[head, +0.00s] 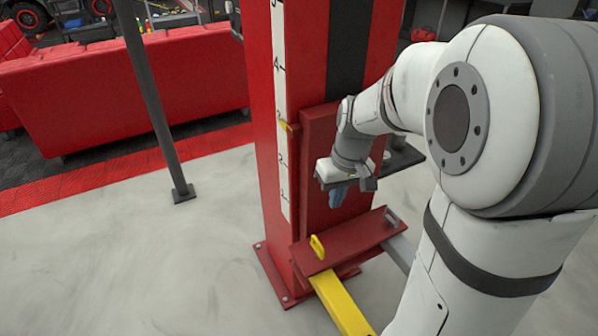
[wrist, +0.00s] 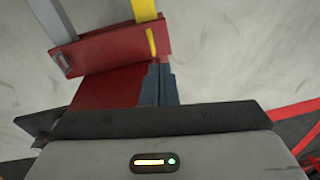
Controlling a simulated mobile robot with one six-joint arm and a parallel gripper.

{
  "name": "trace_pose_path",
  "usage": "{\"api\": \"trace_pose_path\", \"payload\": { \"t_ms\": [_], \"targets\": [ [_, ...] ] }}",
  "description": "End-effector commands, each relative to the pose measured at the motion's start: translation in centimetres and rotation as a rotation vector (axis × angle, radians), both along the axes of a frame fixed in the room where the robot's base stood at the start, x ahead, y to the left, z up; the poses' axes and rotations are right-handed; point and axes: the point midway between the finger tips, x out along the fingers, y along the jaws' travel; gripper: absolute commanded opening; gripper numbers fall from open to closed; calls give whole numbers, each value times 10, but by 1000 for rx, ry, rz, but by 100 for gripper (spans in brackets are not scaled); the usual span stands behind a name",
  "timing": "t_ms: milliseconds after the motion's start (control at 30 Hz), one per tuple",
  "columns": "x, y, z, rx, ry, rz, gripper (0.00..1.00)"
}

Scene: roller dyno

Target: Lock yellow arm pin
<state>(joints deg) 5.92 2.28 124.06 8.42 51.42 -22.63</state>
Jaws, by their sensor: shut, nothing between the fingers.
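The yellow arm pin (head: 317,246) is a yellow loop standing on the red carriage bracket of the lift post, above the yellow arm (head: 342,303). It also shows in the wrist view (wrist: 151,42), beside the yellow arm (wrist: 144,9). My gripper (head: 338,194) is shut and empty, with blue-grey fingers pointing down. It is above and apart from the pin, in front of the red post. In the wrist view the closed fingers (wrist: 159,84) appear just below the pin in the picture. Whether the pin is locked, I cannot tell.
A grey pin (head: 391,217) stands on the bracket (head: 350,243) above a grey arm (head: 402,252). The red post (head: 283,150) carries a numbered scale. A dark pole (head: 150,90) stands left.

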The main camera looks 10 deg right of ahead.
Motion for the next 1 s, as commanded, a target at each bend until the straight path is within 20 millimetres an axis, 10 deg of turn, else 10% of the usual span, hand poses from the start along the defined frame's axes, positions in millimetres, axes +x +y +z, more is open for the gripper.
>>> {"api": "trace_pose_path", "payload": {
  "t_ms": [333, 1000],
  "targets": [
    [75, -18, -90, 75, 69, 106, 0],
    [81, -17, -116, 85, 76, 120, 0]
  ]
}}
